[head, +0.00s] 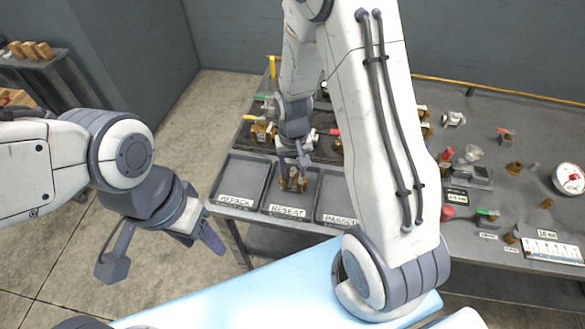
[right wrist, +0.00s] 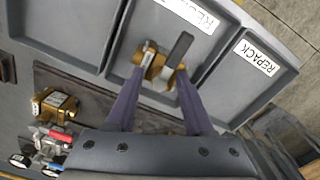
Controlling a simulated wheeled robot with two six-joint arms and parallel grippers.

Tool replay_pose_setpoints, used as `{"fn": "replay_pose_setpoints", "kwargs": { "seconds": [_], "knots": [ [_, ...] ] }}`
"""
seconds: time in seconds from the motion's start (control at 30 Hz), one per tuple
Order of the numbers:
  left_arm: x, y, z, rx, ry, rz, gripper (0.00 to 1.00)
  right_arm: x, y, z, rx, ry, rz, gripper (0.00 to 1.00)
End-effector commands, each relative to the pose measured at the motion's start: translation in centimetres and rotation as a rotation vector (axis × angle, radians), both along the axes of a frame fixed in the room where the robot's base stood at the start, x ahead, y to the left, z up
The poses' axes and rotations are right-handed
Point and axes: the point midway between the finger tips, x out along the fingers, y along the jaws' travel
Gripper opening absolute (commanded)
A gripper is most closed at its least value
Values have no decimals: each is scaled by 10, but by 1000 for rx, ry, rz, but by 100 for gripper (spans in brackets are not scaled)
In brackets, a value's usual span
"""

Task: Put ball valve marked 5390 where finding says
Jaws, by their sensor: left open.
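A brass ball valve (right wrist: 151,62) with a dark grey lever is at the middle tray (right wrist: 188,22), labelled RESEAT; it also shows in the head view (head: 292,183). No number is readable on it. My right gripper (right wrist: 160,75) reaches down with one finger at each side of this valve. I cannot tell whether the fingers press on it, or whether it rests on the tray floor. My left gripper (head: 205,235) is open and empty, left of the table and away from the trays.
Trays labelled REPACK (head: 238,201) and PASSED (head: 338,219) flank the middle one. More valves (head: 262,131) stand behind the trays. Fittings, a gauge (head: 569,178) and a paper chart (head: 553,250) lie on the right of the table. A side shelf (head: 35,62) holds brass parts.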

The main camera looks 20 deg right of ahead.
Motion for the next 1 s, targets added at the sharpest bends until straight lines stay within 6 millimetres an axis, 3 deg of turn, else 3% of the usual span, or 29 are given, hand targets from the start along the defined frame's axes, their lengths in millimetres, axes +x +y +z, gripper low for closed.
{"fn": "replay_pose_setpoints", "kwargs": {
  "seconds": [0.23,0.6,0.83,0.93,1.0],
  "knots": [
    [0,0,0,0,0,0,58,1,0,15,0,-5,0,53],
    [0,0,-8,0,0,0,58,2,0,91,0,-7,0,53],
    [0,0,-10,0,0,0,58,0,0,119,0,-3,1,53],
    [0,0,-10,0,0,0,58,-7,14,129,4,-6,47,53],
    [0,0,-10,0,0,0,58,-22,38,139,11,-13,131,53]
  ]
}}
